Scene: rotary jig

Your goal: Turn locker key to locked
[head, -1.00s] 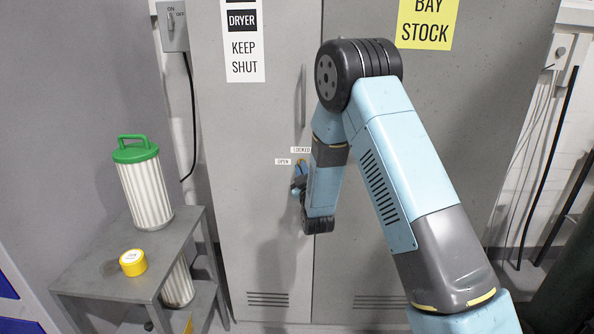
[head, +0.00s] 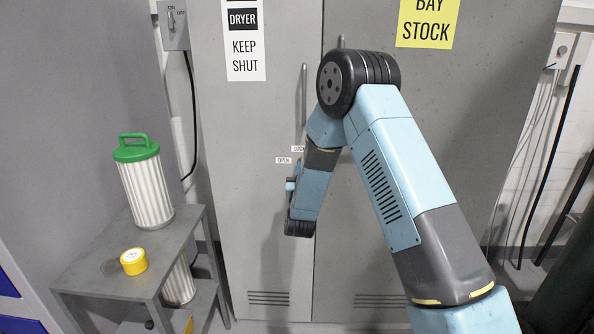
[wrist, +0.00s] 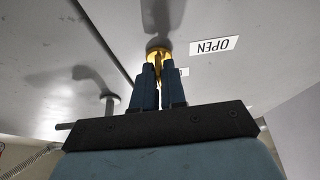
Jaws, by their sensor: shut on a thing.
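The locker (head: 240,130) is a tall grey cabinet with two doors. In the wrist view, a round brass lock (wrist: 158,50) sits on the door, with a brass key (wrist: 159,67) at it. My gripper (wrist: 160,74) is shut on the key, its dark fingers close to the lock face. The white OPEN label (head: 283,160) is on the left door and also shows rotated in the wrist view (wrist: 214,45). The LOCKED label (head: 298,149) is partly covered by my arm. In the head view, my arm hides the lock and key.
A vertical door handle (head: 304,95) stands above the lock. At the left, a grey stand (head: 120,280) holds a green-topped filter (head: 145,185) and a yellow roll (head: 133,261). A switch box (head: 174,25) is on the wall.

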